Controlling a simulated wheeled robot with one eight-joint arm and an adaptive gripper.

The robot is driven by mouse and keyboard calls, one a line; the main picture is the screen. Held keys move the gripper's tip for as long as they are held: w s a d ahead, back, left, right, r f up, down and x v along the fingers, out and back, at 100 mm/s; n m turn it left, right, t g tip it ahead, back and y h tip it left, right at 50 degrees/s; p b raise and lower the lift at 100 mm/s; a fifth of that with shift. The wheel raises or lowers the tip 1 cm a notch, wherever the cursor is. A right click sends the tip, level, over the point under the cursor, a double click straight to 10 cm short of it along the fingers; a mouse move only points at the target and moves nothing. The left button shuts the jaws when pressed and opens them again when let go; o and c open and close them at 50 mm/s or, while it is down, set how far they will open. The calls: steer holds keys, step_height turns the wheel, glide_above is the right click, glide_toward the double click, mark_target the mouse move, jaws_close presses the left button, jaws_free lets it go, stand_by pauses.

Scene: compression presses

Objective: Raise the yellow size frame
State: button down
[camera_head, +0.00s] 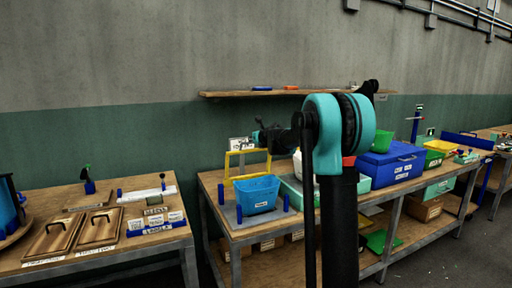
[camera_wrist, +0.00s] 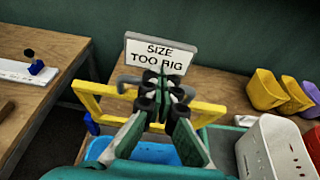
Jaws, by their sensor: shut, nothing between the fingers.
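The yellow size frame (camera_head: 226,169) stands at the left end of the middle bench, behind a blue bin (camera_head: 257,194). In the wrist view the frame (camera_wrist: 92,107) spans the middle, with the blue bin (camera_wrist: 152,153) below it. My gripper (camera_wrist: 163,86) is shut and empty, its fingertips over the middle of the frame's upper bar, hiding part of it. I cannot tell whether they touch it. In the head view my gripper (camera_head: 263,138) is just above the right part of the frame. A white sign (camera_wrist: 155,54) reading "SIZE TOO BIG" stands behind.
A grey handle (camera_wrist: 128,84) shows behind the frame. A white basket (camera_wrist: 272,150) and yellow bins (camera_wrist: 265,90) stand to the right. Blue posts (camera_head: 239,214) flank the blue bin. A wall shelf (camera_head: 225,94) runs above. A gap separates the left bench (camera_head: 175,234).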

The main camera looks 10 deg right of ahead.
steer(key=shift+w+a+r, duration=0.1)
steer(key=shift+w+a, duration=0.1)
steer(key=shift+w, duration=0.35)
steer(key=shift+w+a+r, duration=0.1)
steer(key=shift+w+a, duration=0.05)
steer(key=shift+w, duration=0.35)
steer(key=shift+f, duration=0.1)
